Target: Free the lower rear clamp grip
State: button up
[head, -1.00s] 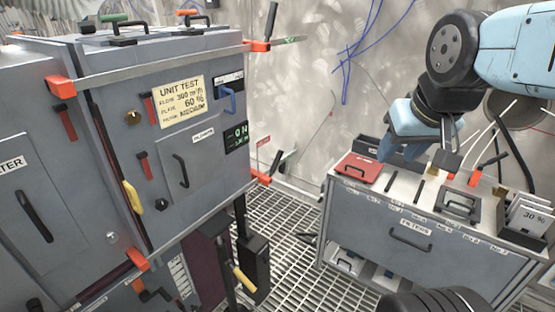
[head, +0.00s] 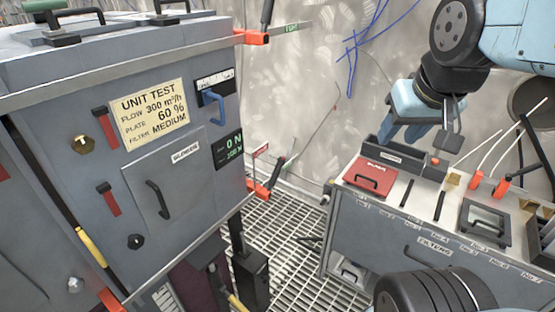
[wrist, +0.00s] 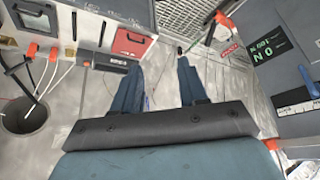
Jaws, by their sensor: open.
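The lower rear clamp is an orange block (head: 261,188) at the lower right edge of the grey cabinet in the head view. Its black grip (head: 276,174) slants up to the right from the block. A small red tag sits just above it. An orange clamp with a dark lever (wrist: 223,20), probably the same one, shows at the top of the wrist view. My gripper (head: 396,142) is open and empty, right of the clamp and above the drawer unit. Its two blue fingers stand apart in the wrist view (wrist: 158,65). Nothing lies between them.
The upper rear clamp (head: 252,38) has an upright black grip at the cabinet's top corner. The drawer unit (head: 415,237), carrying a red box (head: 370,178), stands on the right. Open grating floor (head: 290,235) lies between. Blue cables hang on the rear wall.

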jog(key=shift+w+d, duration=0.25)
jog(key=shift+o, duration=0.2)
